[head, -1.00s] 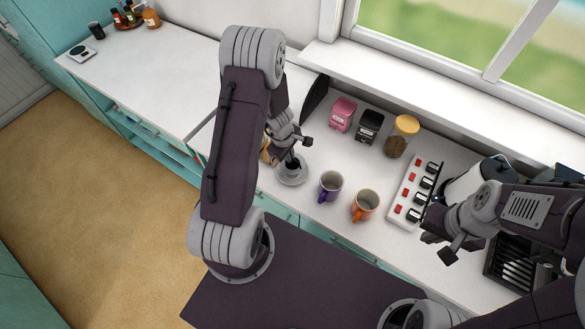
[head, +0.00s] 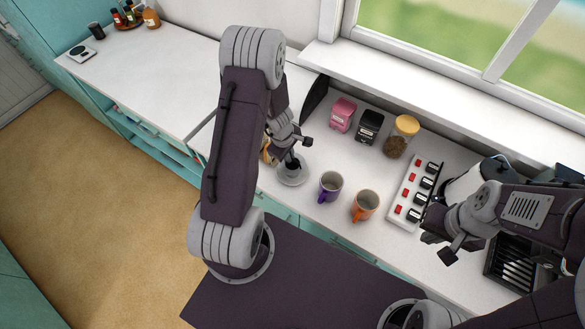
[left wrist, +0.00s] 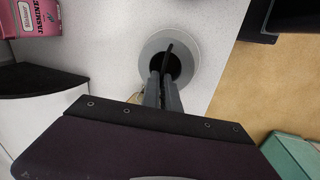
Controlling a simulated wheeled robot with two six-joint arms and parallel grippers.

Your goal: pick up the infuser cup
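The infuser cup shows as a round dark opening (left wrist: 174,66) with a thin dark upright piece, set in a pale grey, saucer-like round (left wrist: 144,50) in the left wrist view. In the head view this pale round (head: 292,178) is on the counter, left of the purple mug. My left gripper (left wrist: 163,84) is over it, its two fingers close together with the thin dark piece between their tips; it appears shut on that piece. In the head view my left gripper (head: 291,157) partly hides the cup. My right gripper (head: 440,248) is apart, near the switch strip; its finger gap is unclear.
A purple mug (head: 330,186) and an orange mug (head: 365,205) stand to the right. Pink (head: 342,115) and black (head: 369,126) tins and a yellow-lidded jar (head: 402,136) stand behind. A white strip with red switches (head: 411,196) lies further right. The left counter is mostly clear.

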